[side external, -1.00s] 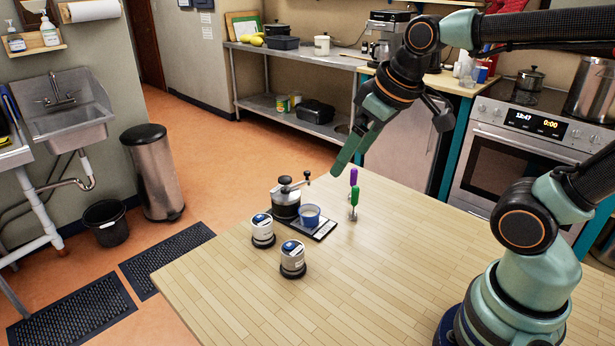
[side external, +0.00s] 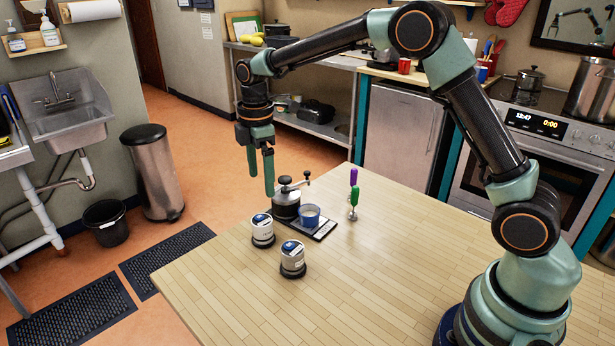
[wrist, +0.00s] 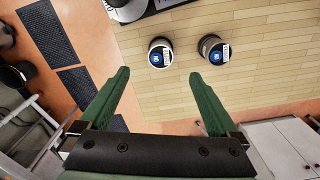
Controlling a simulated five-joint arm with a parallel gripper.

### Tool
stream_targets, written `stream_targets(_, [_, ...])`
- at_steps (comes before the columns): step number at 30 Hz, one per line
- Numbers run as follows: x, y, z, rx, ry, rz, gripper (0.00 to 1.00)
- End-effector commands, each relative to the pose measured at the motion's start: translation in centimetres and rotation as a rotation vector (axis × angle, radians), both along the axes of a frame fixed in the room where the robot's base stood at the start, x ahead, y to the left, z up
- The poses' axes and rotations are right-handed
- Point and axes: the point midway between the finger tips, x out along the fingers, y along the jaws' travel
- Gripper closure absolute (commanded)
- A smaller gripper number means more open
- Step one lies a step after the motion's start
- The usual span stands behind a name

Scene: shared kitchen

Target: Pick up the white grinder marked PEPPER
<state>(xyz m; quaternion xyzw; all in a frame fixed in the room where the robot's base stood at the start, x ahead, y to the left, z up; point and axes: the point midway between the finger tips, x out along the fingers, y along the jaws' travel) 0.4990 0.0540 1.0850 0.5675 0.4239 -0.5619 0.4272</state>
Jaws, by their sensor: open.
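Two similar short grinders with pale bodies, dark bases and blue-and-white top labels stand upright on the wooden table: one on the left (side external: 263,231) and one closer to the camera (side external: 292,260). The wrist view shows both, one at left (wrist: 160,53) and a greyer-looking one at right (wrist: 213,49). The lettering is too small to read, so I cannot tell which says PEPPER. My gripper (side external: 262,182) is open and empty, pointing down, above and behind the grinders. In the wrist view my gripper (wrist: 161,75) has its fingers spread, with the left grinder beyond the gap.
The table's front and right (side external: 390,280) are clear.

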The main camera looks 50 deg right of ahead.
Motion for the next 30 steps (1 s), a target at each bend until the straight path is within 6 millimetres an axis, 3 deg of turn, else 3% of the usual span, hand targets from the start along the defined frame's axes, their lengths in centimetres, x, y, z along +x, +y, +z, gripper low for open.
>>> stream_targets(8, [0.5, 0.3, -2.9, -0.002, 0.023, 0.058, 0.04])
stream_targets(15, [0.4, 0.3, -6.8, -0.002, 0.022, 0.056, 0.04])
stream_targets(23, [0.4, 0.4, -8.7, -0.002, 0.022, 0.055, 0.04])
stream_targets(30, [0.1, 0.9, -12.0, -0.002, 0.022, 0.054, 0.04])
